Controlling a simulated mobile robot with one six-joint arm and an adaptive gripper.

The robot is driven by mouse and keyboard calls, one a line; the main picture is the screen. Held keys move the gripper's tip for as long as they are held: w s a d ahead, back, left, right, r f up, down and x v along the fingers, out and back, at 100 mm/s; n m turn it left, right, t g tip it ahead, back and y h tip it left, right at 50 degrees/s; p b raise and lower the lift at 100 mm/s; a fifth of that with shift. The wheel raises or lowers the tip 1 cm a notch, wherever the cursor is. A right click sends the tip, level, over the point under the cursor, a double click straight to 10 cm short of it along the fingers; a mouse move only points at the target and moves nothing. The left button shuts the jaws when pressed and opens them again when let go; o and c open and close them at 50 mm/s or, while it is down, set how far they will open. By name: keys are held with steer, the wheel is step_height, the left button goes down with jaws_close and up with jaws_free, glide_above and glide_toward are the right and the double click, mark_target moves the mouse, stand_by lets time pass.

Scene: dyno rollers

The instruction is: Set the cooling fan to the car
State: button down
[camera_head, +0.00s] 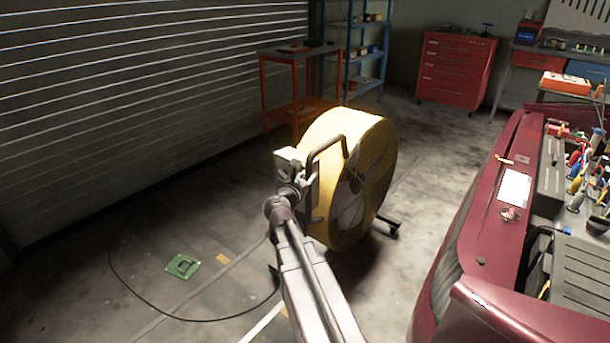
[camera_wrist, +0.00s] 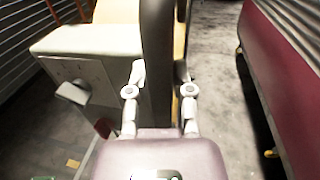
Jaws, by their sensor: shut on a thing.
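The cooling fan (camera_head: 375,150) is a large yellow drum on a low dark stand on the floor, with a dark tube handle (camera_head: 328,150) on its near side. My gripper (camera_head: 305,185) is at that handle. In the wrist view my gripper (camera_wrist: 160,90) has one finger on each side of the dark handle bar (camera_wrist: 157,60) and is shut on it. A pale box (camera_wrist: 85,55) on the fan sits left of the bar. The car (camera_head: 470,230) is dark red, right of the fan, with clear floor between them. Its side also shows in the wrist view (camera_wrist: 285,70).
A black cable (camera_head: 150,305) loops over the floor at left, near a green plate (camera_head: 183,266). An orange cart (camera_head: 290,90), blue shelves (camera_head: 368,50) and a red drawer cabinet (camera_head: 455,70) stand behind. A shutter wall (camera_head: 130,90) closes the left.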

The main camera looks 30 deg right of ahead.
steer(key=shift+s+d, duration=0.2)
steer(key=shift+s, duration=0.15)
steer(key=shift+c, duration=2.4)
jaws_free()
steer(key=shift+s, duration=0.1)
steer(key=shift+a, duration=0.1)
steer(key=shift+a, duration=0.15)
steer(key=v, duration=1.1)
steer(key=shift+a, duration=0.3)
steer(key=shift+f, duration=0.1)
